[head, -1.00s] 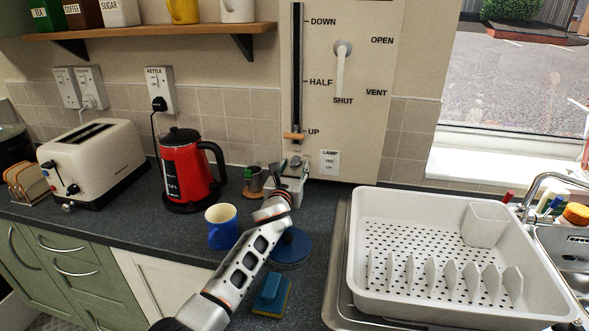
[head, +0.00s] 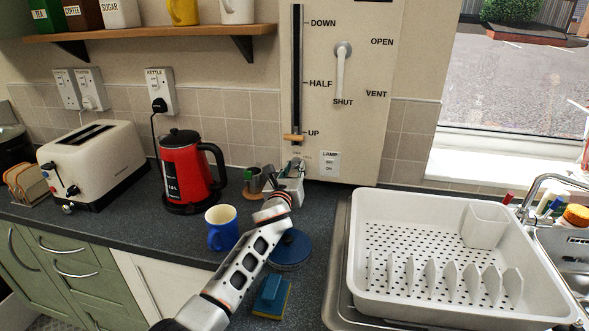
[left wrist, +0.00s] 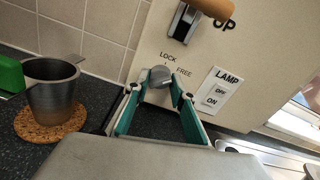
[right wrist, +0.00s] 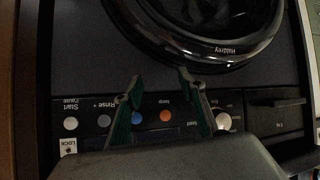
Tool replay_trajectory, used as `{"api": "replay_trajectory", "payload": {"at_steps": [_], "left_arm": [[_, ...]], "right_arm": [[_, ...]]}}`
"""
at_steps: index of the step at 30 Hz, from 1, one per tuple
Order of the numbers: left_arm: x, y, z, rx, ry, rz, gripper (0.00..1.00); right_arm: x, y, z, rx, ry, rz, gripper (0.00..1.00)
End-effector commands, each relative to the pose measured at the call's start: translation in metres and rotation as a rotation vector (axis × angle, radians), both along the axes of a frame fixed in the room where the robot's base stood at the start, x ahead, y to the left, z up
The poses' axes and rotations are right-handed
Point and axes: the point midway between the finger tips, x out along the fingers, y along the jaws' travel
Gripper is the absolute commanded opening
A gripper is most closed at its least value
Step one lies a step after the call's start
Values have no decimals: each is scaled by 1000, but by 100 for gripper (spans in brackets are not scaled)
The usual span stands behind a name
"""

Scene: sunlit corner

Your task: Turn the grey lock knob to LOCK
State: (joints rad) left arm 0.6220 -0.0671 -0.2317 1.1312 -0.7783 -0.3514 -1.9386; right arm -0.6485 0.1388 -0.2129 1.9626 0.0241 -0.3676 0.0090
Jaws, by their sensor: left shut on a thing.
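The grey lock knob (left wrist: 160,76) sticks out of the cream panel (left wrist: 205,50), just below the printed LOCK and FREE labels. The knob is between the green fingertips of my left gripper (left wrist: 157,84), which is shut on it. Which label the knob points to I cannot tell. In the head view my left gripper (head: 291,181) is at the panel's lower left edge and mostly hides the knob. My right gripper (right wrist: 153,88) is open and empty, in front of a dark appliance's control panel (right wrist: 85,118), away from the knob.
A wooden slider handle (head: 292,138) sits at UP above the knob, with the LAMP switch (head: 329,163) to the right. A metal cup (left wrist: 52,88) on a cork coaster stands left of the gripper. A blue mug (head: 221,228), red kettle (head: 188,172) and white dish rack (head: 450,290) are nearby.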

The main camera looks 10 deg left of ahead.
Motion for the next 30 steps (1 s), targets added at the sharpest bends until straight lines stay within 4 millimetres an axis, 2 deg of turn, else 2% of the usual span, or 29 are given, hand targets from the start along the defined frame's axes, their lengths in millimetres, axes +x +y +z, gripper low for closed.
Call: {"api": "replay_trajectory", "payload": {"at_steps": [18, 30], "left_arm": [[0, -1, -1, -566, -1, 1, 2], [0, -1, 0, -809, -3, 1, 2]], "right_arm": [[0, -1, -6, -1, 1, 0, 40], [0, -1, -8, -1, 2, 0, 40]]}}
